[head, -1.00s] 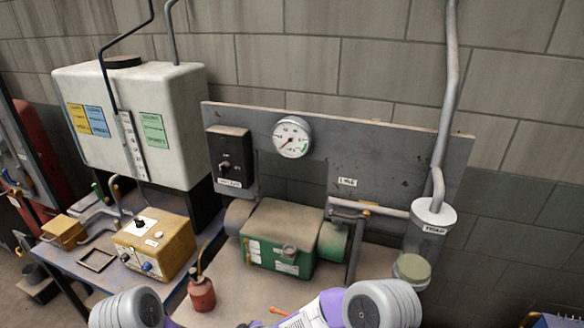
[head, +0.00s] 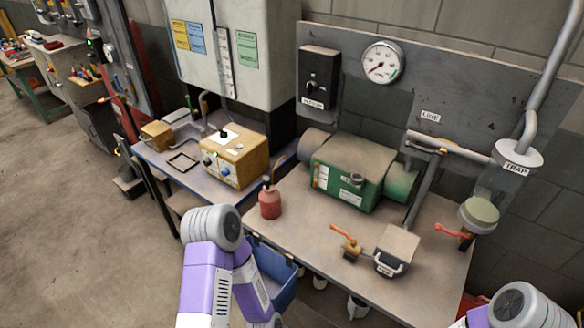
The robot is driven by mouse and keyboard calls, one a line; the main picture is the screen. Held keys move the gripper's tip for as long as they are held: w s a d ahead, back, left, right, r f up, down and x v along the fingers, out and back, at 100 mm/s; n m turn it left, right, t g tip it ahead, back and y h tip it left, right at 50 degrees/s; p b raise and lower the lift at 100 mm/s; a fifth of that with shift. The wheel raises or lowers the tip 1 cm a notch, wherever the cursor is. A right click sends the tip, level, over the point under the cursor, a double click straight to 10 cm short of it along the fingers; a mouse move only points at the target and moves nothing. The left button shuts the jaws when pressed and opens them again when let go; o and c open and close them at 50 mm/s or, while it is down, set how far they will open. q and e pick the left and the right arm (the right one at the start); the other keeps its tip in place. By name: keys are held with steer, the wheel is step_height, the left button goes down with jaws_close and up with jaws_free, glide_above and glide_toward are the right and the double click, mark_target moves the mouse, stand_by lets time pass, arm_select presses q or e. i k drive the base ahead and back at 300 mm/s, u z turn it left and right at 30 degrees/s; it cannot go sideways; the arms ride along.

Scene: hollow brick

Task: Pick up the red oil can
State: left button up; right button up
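The red oil can (head: 270,203) stands upright on the workbench near its left front edge, in front of the green pump. Its body and dark top show, and nothing hides it. My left arm comes up from the bottom, with its rounded grey joint a little left of and below the can. My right arm shows only at the bottom right corner. Neither gripper's fingers can be seen in the head view.
The green pump (head: 352,170) sits behind the can. A yellow box (head: 234,157) stands on the side table to the left. A brass valve with an orange lever (head: 350,246) and a small grey box (head: 397,249) lie to the right. A blue bin (head: 275,278) is below the bench edge.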

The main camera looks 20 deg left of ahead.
mark_target(269, 200)
steer(key=u, duration=0.9)
steer(key=i, duration=0.1)
